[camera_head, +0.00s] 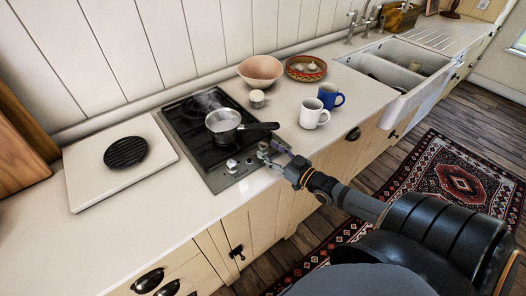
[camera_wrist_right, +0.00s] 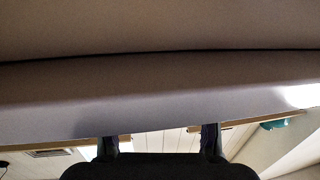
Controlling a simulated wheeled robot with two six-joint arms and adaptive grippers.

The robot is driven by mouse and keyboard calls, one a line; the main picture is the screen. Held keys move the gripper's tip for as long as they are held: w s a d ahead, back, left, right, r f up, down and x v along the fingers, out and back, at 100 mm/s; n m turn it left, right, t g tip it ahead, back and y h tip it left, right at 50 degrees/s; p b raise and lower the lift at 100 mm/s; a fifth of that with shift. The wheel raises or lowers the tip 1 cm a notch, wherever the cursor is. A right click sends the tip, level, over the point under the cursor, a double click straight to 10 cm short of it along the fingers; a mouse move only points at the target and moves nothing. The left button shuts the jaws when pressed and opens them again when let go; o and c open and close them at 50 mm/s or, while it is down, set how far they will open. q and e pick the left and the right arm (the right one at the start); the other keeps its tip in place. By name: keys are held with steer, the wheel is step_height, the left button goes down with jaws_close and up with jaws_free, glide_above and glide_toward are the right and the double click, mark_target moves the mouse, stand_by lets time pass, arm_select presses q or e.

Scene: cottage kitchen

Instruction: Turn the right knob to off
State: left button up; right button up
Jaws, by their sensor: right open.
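The hob (camera_head: 190,150) is set in the counter, with small silver knobs along its front right. One knob (camera_head: 231,165) shows at the left of that row, clear of my gripper. My right gripper (camera_head: 272,152) is at the hob's front right corner, just right of this knob. It is open, and its fingers hide part of the hob's edge there. I cannot tell whether it touches a knob, or how a knob is turned. In the wrist view the two fingertips (camera_wrist_right: 160,140) stand apart with no knob visible between them. My left gripper is not in view.
A steaming saucepan (camera_head: 222,122) stands on the hob, its black handle pointing right toward my gripper. A white mug (camera_head: 311,114) and a blue mug (camera_head: 328,96) stand right of the hob. A white board (camera_head: 92,178) with a black round grate lies left.

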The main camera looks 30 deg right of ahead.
mark_target(267, 149)
steer(key=x, duration=0.1)
steer(key=b+x, duration=0.1)
steer(key=shift+w+a+f, duration=0.1)
steer(key=shift+w+f, duration=0.15)
steer(key=shift+w, duration=0.1)
steer(key=shift+w+r+b, duration=0.2)
steer(key=shift+w+b, duration=0.2)
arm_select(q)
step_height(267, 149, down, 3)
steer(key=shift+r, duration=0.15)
